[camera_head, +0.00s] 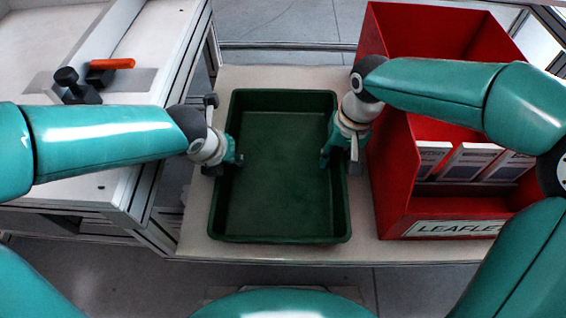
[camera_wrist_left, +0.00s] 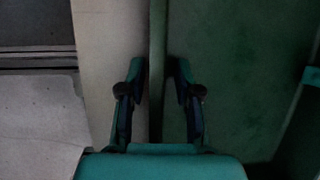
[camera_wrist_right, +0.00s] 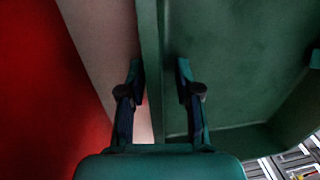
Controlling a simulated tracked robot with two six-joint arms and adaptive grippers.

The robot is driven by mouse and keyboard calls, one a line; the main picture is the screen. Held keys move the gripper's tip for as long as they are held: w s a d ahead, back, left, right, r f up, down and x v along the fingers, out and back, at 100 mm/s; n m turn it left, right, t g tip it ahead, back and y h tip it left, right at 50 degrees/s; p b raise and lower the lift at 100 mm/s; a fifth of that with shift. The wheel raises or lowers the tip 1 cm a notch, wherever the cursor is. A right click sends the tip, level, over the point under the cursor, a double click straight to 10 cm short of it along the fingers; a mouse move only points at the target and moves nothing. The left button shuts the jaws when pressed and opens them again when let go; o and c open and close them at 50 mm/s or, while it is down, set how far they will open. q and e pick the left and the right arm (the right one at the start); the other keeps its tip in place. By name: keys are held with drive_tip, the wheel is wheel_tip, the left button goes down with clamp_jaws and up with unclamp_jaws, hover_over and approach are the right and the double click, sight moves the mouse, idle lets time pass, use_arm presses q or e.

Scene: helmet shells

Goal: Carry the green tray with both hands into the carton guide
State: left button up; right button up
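The green tray (camera_head: 280,195) is empty and lies flat on a pale table in the middle of the head view. My left gripper (camera_head: 226,164) is at its left rim, with one finger inside and one outside. In the left wrist view the open fingers (camera_wrist_left: 160,75) straddle the rim (camera_wrist_left: 157,40) with gaps on both sides. My right gripper (camera_head: 340,163) is at the right rim in the same way. In the right wrist view its fingers (camera_wrist_right: 159,75) are apart around the rim (camera_wrist_right: 149,35), the outer finger close to it. I cannot make out a carton guide.
A red box (camera_head: 398,170) labelled LEAFLET stands close to the tray's right, holding several white packs (camera_head: 465,160). At left is a pale workbench (camera_head: 85,185) with a dark fixture (camera_head: 75,88) and an orange piece (camera_head: 112,64). The pale table (camera_head: 195,215) shows narrow free strips around the tray.

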use_arm(q)
clamp_jaws()
use_arm(e)
clamp_jaws()
